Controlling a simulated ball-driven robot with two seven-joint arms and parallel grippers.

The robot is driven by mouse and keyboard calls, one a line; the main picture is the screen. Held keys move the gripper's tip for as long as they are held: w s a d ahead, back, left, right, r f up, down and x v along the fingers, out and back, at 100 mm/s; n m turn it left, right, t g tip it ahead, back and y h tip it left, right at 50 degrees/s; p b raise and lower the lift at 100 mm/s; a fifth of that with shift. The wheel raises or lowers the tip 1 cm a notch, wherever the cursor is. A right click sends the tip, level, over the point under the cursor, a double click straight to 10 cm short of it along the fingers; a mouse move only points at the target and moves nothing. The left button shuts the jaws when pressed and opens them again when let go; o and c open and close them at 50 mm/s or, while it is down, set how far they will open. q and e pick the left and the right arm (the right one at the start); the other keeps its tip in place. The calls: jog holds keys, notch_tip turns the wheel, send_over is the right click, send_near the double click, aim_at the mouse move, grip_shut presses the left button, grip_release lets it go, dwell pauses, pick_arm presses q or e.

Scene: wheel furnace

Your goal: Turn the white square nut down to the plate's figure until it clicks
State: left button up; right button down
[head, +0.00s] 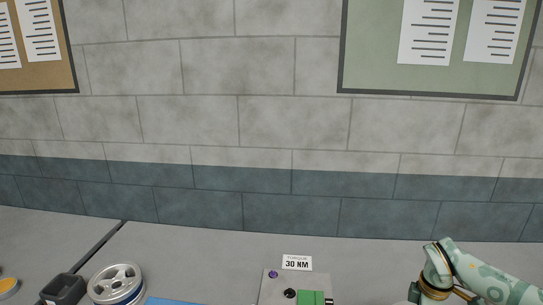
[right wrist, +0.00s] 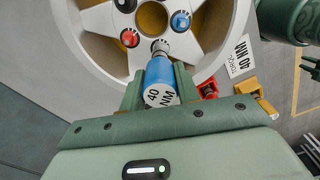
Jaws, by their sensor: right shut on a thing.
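In the right wrist view my right gripper (right wrist: 160,82) is shut on a blue tool (right wrist: 158,75) marked 40 NM on its end. The tool's pale, silvery nose (right wrist: 161,48) reaches the lower spoke of a white wheel (right wrist: 90,28). The white square nut cannot be made out there; the nose may hide it. A red nut (right wrist: 130,38) and a blue nut (right wrist: 180,20) sit on the wheel to either side. A plate reading 40 NM (right wrist: 242,55) stands right of the wheel.
In the head view a plate reading 30 NM (head: 297,263) stands behind a grey box (head: 268,290) with a green block (head: 311,298). Red and yellow pieces (right wrist: 208,88) lie beside the wheel in the wrist view.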

jog(key=c, duration=0.9)
grip_release()
jog(key=shift+c, duration=0.2)
